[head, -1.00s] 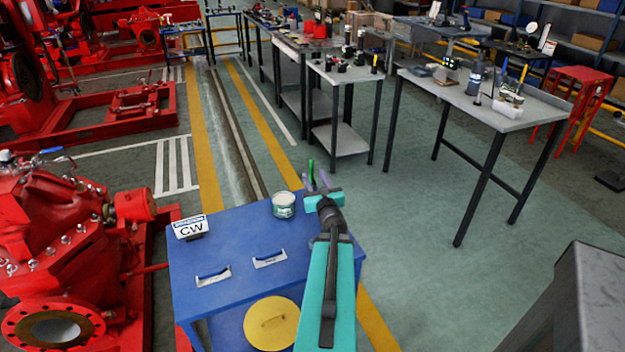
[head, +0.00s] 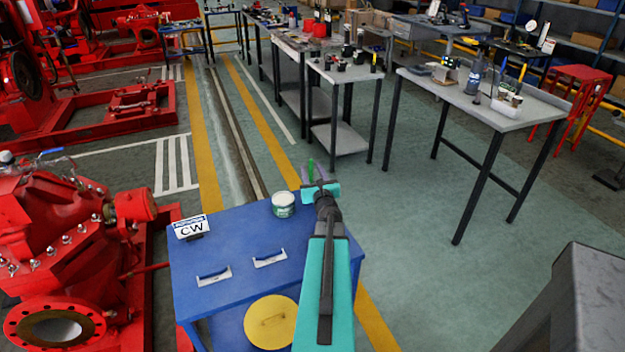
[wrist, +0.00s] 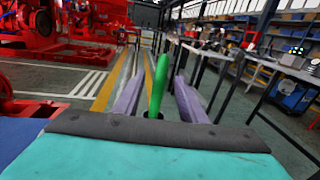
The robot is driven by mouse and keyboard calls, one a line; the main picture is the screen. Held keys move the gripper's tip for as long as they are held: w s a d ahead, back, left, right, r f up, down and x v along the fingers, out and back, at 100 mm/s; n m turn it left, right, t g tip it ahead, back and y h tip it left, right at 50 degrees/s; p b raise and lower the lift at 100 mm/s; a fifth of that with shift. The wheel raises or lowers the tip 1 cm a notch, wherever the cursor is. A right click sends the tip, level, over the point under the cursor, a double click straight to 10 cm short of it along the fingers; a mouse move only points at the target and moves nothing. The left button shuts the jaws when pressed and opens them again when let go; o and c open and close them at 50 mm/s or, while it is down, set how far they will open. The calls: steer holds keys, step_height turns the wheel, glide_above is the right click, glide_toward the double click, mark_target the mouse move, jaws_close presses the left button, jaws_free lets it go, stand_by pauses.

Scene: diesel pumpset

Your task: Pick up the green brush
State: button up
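The green brush (wrist: 158,84) shows in the wrist view as an upright green handle between the two purple fingers of my gripper (wrist: 160,88). Gaps show on both sides of the handle, so the fingers look open and apart from it. Its lower end is hidden behind the dark edge of the gripper body. In the head view the brush (head: 310,168) is a small green upright piece just beyond my gripper (head: 314,183), near the far right corner of the blue cart. What supports the brush is hidden.
The blue cart (head: 225,250) bears a green-and-white can (head: 283,204) left of my gripper, a CW sign (head: 191,227) and two handles. A yellow round lid (head: 271,322) is at its front. Red pump machinery (head: 70,230) stands left. Grey workbenches (head: 480,105) stand right; the floor between is clear.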

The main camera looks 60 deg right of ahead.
steer(key=shift+w+d, duration=0.1)
steer(key=p+x, duration=0.2)
steer(key=x, duration=0.3)
steer(key=shift+f, duration=0.15)
stand_by(0.7)
jaws_close()
step_height(320, 180, up, 10)
steer(key=p, duration=0.4)
steer(key=shift+p, duration=0.3)
stand_by(0.6)
